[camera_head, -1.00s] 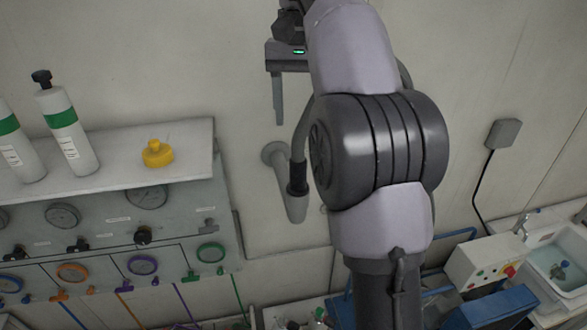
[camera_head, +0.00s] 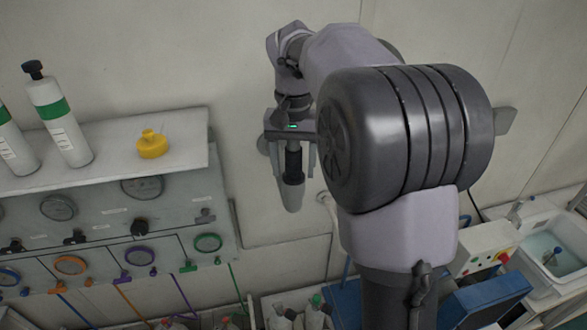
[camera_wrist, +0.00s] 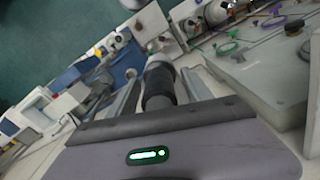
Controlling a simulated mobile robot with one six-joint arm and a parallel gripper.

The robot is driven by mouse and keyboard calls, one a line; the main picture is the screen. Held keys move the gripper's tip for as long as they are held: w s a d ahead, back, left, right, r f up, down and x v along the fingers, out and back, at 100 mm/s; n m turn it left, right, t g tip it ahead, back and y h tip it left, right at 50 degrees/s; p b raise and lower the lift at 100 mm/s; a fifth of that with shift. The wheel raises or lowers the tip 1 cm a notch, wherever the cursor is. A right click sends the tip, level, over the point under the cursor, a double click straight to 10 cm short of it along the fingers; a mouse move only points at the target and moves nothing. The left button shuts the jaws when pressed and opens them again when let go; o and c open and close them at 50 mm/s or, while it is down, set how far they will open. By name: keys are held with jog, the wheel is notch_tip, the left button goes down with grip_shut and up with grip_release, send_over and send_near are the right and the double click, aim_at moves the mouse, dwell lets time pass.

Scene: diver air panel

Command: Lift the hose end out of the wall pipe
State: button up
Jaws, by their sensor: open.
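The hose end (camera_head: 293,160) shows as a black ribbed cuff standing in the grey wall pipe (camera_head: 292,196), which slants out from the wall. My gripper (camera_head: 295,172) is above the pipe, pointing down, with one finger on each side of the cuff. The jaws are open, and I cannot tell whether either finger touches the cuff. The hose above the cuff is hidden by my gripper.
A gauge panel (camera_head: 110,222) with coloured valve rings is at the left, under a shelf (camera_head: 190,150) bearing white cylinders (camera_head: 60,125) and a yellow object (camera_head: 152,145). A sink (camera_head: 560,255) is at the lower right. The wall above the pipe is bare.

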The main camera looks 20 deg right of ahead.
grip_shut()
notch_tip(320, 180, up, 10)
jog(key=shift+r, duration=0.1)
dwell(0.5)
